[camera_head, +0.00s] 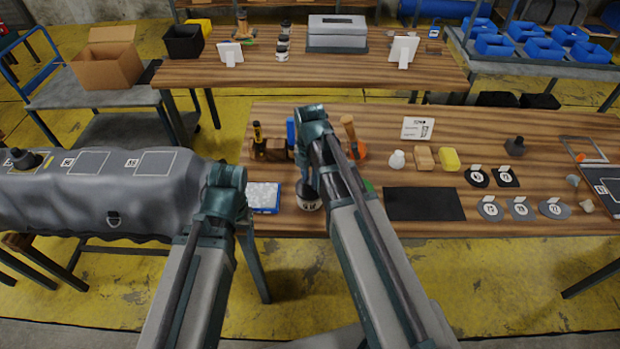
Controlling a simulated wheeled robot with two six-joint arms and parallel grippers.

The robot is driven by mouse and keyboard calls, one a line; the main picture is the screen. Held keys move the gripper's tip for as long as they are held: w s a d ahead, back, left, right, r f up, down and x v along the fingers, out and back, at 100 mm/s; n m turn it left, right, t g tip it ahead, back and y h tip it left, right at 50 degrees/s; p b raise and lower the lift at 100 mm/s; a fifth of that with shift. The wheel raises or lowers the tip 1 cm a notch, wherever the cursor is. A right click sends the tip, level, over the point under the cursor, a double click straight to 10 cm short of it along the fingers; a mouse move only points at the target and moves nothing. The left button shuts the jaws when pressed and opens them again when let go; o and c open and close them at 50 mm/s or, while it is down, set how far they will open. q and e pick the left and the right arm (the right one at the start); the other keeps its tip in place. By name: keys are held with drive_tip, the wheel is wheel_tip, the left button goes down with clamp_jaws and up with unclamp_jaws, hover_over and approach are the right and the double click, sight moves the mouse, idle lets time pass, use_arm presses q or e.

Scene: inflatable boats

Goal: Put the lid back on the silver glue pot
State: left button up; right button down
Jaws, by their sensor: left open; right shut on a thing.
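The glue pot (309,201), a small dark and silver can with a pale label, stands upright near the front edge of the workbench. My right gripper (307,184) points down right above the pot. It is shut on what looks like the pot's dark lid, mostly hidden by the fingers and wrist. I cannot tell whether the lid touches the rim. My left gripper (226,180) is open, left of the bench's front corner and beside the grey boat tube; its fingers are mostly hidden by its own wrist.
A blue-edged box with a pale top (263,197) lies left of the pot. A black mat (424,204) lies to the right. Bottles (258,138) and an orange-based tool with a wooden handle (350,130) stand behind. The grey boat tube (100,195) fills the left.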

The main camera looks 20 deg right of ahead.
drive_tip(key=shift+f, duration=0.15)
idle(0.5)
drive_tip(key=shift+c, duration=0.4)
unclamp_jaws()
idle(0.4)
drive_tip(key=shift+r+p, duration=3.45)
drive_tip(key=shift+r, duration=0.15)
